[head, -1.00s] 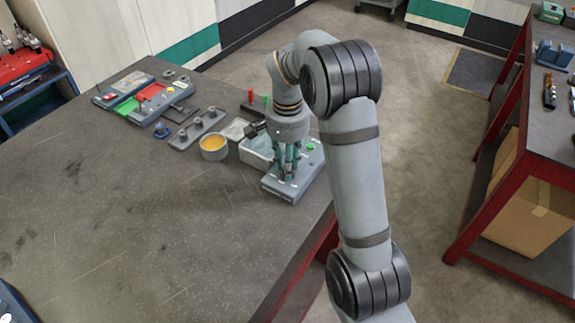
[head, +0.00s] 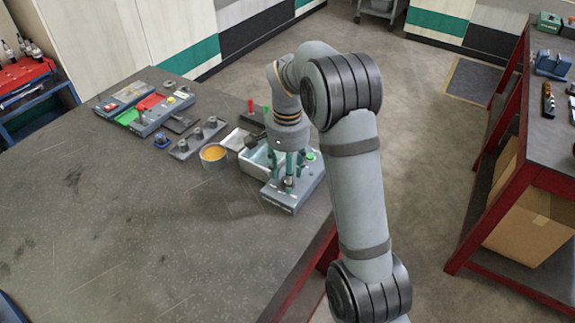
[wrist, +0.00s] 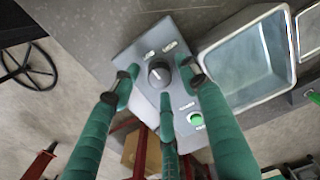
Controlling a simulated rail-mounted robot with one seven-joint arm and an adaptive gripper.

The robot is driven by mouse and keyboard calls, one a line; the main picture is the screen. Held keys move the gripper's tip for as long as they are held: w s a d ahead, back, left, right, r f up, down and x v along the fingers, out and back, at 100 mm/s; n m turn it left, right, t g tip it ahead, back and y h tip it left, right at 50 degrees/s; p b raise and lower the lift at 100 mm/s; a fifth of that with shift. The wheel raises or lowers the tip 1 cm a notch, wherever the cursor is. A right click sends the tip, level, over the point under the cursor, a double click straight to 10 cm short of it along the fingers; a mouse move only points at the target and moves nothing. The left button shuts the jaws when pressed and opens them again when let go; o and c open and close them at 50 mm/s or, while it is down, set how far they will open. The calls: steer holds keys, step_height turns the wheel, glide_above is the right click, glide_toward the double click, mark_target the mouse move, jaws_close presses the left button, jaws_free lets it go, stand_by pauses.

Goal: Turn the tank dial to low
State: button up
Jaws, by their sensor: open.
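The tank dial (wrist: 159,73) is a round dark knob with a pale pointer line on a grey control box (wrist: 132,55). Two small labels sit beside it, too small to read. A green button (wrist: 196,119) is on the same box. In the head view the box (head: 281,199) stands at the table's right edge. My gripper (wrist: 160,80) has three green fingers, spread open around the dial with visible gaps to it in the wrist view. In the head view my gripper (head: 289,178) is over the box and partly hides its top; I cannot tell the fingertip height.
Other panels, one with a green plate (head: 128,117), stand farther back left. The table's front left (head: 120,230) is clear.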

step_height(320, 180, up, 12)
stand_by(0.4)
steer(key=shift+f, duration=0.2)
step_height(320, 180, down, 12)
steer(key=shift+f, duration=0.1)
stand_by(0.6)
steer(key=shift+r, duration=0.2)
